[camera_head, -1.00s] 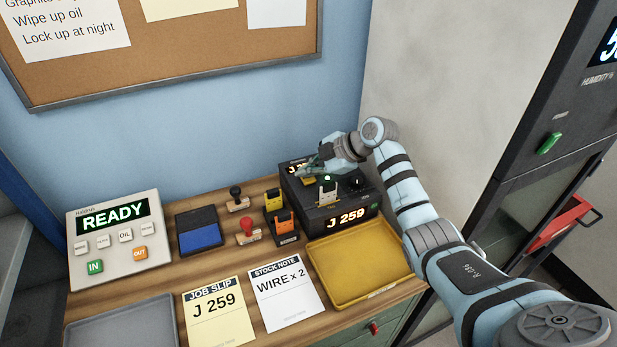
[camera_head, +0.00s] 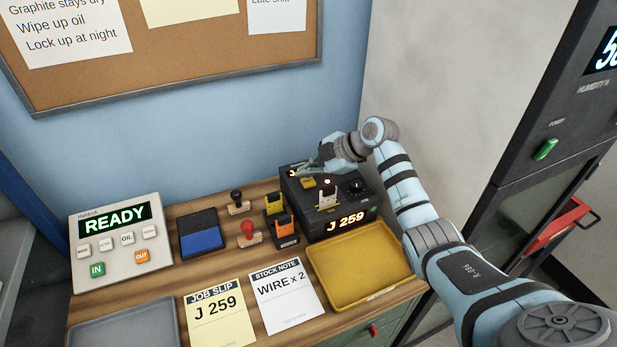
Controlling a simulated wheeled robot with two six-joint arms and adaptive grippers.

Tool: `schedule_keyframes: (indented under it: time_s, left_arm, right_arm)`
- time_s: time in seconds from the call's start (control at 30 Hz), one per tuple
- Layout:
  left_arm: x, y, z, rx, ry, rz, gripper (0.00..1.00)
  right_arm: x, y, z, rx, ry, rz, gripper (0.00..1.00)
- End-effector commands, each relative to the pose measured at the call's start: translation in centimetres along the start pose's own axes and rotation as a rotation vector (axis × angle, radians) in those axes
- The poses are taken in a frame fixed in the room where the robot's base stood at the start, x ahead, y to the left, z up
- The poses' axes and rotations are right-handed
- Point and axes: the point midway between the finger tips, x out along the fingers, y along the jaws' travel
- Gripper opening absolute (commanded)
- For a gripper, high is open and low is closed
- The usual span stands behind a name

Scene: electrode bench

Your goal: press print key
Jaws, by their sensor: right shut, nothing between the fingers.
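A black printer-like machine (camera_head: 361,206) stands at the back right of the bench. Its front display (camera_head: 347,221) reads J 259. On its top are a yellow key (camera_head: 308,183), a small pale lit lamp (camera_head: 327,182), and a dark knob (camera_head: 357,186). A pale upright piece (camera_head: 327,199) stands near its front edge. No print lettering is readable on the yellow key. My right gripper (camera_head: 309,167) is shut and empty, just behind and above the yellow key. Its fingers hide part of the rear display. My left gripper is out of view.
A yellow tray (camera_head: 407,278) lies in front of the machine. A keypad box (camera_head: 118,260) reads READY. A tall dark cabinet (camera_head: 548,110) stands at right.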

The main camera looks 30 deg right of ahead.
Motion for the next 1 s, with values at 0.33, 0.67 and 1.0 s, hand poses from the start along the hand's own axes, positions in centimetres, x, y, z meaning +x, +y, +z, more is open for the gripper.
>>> schedule_keyframes:
  time_s: [0.33, 0.67, 1.0]
  left_arm:
    - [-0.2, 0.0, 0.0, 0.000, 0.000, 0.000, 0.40]
    - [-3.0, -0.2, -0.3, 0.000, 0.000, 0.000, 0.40]
    - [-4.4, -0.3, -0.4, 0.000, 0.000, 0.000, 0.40]
  right_arm:
    - [-0.2, 0.1, -0.1, 0.000, 0.000, 0.000, 0.00]
    - [-2.5, 1.8, -1.8, -0.001, 0.000, 0.000, 0.00]
    - [-3.6, 2.6, -2.6, -0.001, 0.000, 0.000, 0.00]
